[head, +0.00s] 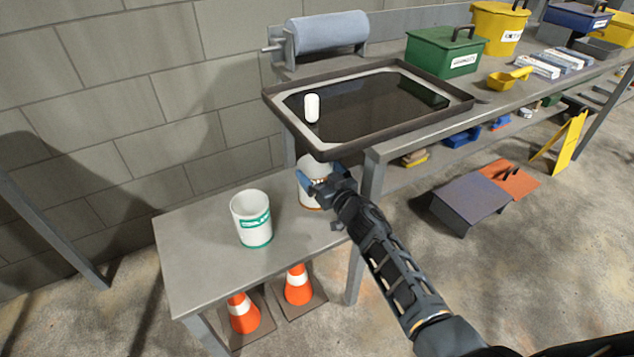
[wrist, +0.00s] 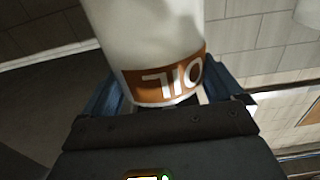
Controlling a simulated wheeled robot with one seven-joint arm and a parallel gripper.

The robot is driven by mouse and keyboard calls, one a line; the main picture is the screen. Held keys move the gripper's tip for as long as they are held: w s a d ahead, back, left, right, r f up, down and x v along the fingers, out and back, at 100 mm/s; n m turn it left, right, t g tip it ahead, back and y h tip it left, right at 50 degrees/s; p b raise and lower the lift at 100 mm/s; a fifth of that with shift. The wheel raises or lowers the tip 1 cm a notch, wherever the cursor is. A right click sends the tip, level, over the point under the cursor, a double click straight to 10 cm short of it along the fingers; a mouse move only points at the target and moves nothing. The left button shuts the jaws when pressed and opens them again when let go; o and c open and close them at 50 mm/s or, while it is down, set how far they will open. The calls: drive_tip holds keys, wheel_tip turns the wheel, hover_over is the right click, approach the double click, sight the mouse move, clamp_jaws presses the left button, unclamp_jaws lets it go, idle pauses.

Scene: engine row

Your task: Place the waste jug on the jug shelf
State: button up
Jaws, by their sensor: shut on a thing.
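My gripper (head: 318,184) is shut on a white jug (head: 309,199) with an orange-brown band, at the right end of a low grey shelf (head: 190,250). In the wrist view the jug (wrist: 145,40) sits between the blue fingers (wrist: 165,98), and its band reads "OIL" upside down. No "waste" wording shows. My gripper hides part of the jug in the head view. I cannot tell whether its base touches the shelf. A second white jug (head: 251,215) with a green label stands upright on the shelf, left of the held one.
A dark-rimmed tray (head: 285,125) overhangs the workbench (head: 400,140) just behind the held jug; a small white cylinder (head: 312,108) is in it. Traffic cones (head: 298,285) stand under the shelf. The shelf's left and front parts are clear. A block wall (head: 120,120) is behind.

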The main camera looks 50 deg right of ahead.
sight(308, 168)
drive_tip(key=shift+w+d, duration=0.15)
drive_tip(key=shift+w, duration=0.5)
wheel_tip(308, 168, down, 4)
drive_tip(key=b, duration=0.3)
drive_tip(key=shift+r, duration=0.25)
drive_tip(key=shift+f, duration=0.15)
drive_tip(key=o, duration=1.1)
